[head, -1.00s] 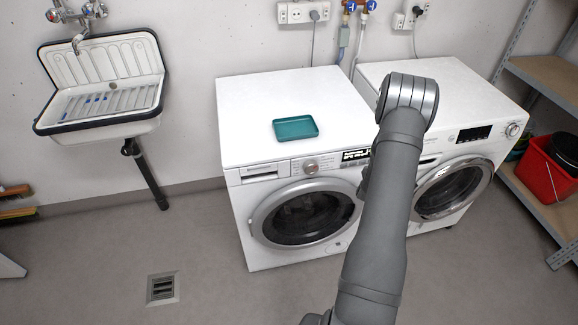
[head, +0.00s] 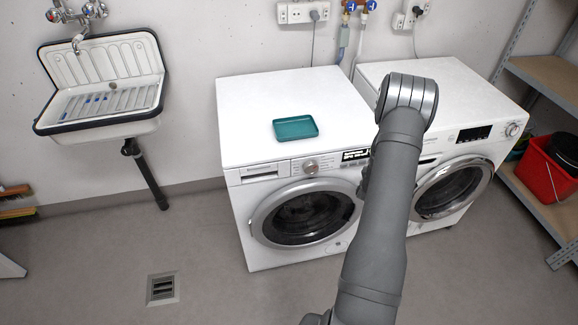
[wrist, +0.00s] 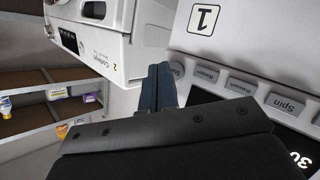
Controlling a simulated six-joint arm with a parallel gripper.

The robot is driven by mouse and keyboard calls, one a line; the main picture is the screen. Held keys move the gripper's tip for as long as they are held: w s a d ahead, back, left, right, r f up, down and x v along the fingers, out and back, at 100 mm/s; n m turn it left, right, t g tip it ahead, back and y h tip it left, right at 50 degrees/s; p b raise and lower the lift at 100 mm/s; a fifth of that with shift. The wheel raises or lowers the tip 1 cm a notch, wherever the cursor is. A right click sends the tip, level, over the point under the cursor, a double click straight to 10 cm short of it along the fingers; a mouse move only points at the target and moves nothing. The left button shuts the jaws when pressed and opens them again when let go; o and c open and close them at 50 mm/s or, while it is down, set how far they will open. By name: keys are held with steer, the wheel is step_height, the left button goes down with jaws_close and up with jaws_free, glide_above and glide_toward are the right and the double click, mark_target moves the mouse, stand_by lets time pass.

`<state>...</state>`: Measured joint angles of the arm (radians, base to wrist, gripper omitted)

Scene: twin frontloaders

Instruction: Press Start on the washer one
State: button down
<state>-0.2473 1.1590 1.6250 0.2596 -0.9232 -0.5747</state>
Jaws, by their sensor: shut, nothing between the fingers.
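Washer one (head: 245,110) is the white left machine in the head view, with a round dark door, a knob and a small lit display (head: 355,155). In the wrist view its top carries a "1" label (wrist: 203,19), and its panel shows a row of grey buttons, among them Premium (wrist: 241,87) and Spin (wrist: 285,104). I cannot make out a button marked Start. My gripper (wrist: 159,72) is shut and empty beside the end of this button row. I cannot tell whether its tips touch the panel. In the head view my arm hides the gripper and the panel's right end.
A second white machine (head: 450,85) stands close on the right; its "2" label (wrist: 114,54) shows in the wrist view. A teal tray (head: 296,127) lies on washer one. A shelf with a red bucket (head: 545,170) is at far right. The floor in front is clear.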

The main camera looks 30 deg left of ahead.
steer(key=shift+w+a, duration=0.25)
steer(key=shift+w+a, duration=0.1)
stand_by(0.5)
steer(key=shift+s+d, duration=0.45)
steer(key=shift+s+d, duration=2.1)
